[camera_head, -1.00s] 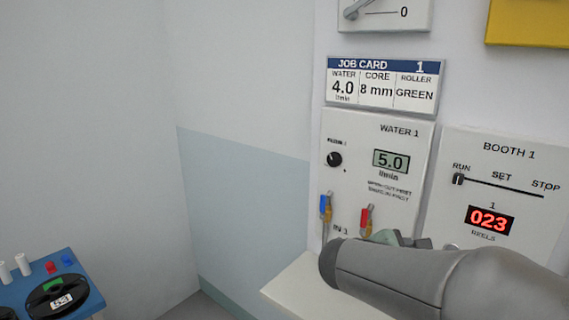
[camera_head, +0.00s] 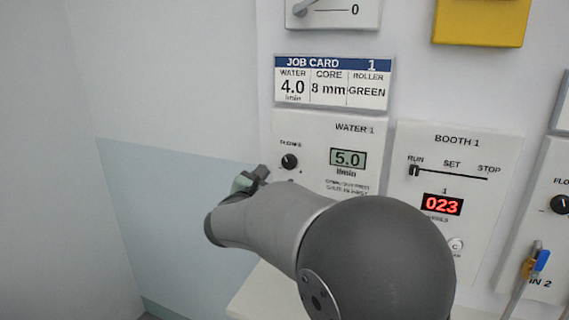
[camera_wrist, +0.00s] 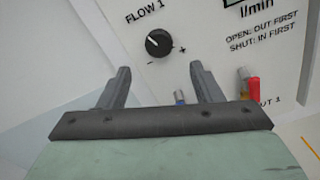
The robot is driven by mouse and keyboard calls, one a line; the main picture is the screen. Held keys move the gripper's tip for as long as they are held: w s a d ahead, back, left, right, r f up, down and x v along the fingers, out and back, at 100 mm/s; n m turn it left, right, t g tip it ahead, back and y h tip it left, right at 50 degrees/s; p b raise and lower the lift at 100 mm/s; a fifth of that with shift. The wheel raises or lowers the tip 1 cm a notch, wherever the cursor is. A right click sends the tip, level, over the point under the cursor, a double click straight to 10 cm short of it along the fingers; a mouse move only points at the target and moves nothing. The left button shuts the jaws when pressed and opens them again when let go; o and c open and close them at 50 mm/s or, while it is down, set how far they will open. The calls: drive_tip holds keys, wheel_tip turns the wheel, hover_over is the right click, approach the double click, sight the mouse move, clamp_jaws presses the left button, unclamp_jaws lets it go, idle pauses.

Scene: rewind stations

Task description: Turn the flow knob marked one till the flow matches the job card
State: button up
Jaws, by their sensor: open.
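The black flow knob marked FLOW 1 (camera_head: 289,161) is on the WATER 1 panel (camera_head: 306,124). In the wrist view the knob (camera_wrist: 159,43) has a white pointer line toward its upper left, with minus at lower left and plus at right. The flow display (camera_head: 347,158) reads 5.0 l/min. The job card (camera_head: 331,82) above says water 4.0 l/min, core 8 mm, roller green. My gripper (camera_head: 262,172) is left of and just below the knob in the head view. In the wrist view my gripper (camera_wrist: 157,76) is open and empty, its fingers short of the knob and apart from it.
A second flow knob (camera_head: 559,204) and valve (camera_head: 541,261) are at far right. A white ledge (camera_head: 240,309) lies below.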

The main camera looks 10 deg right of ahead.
sight(287, 165)
drive_tip(key=p+x, duration=0.1)
drive_tip(key=x, duration=0.7)
drive_tip(key=shift+w+p, duration=0.1)
drive_tip(key=shift+p, duration=0.25)
drive_tip(key=shift+c, duration=0.3)
drive_tip(key=c, duration=0.9)
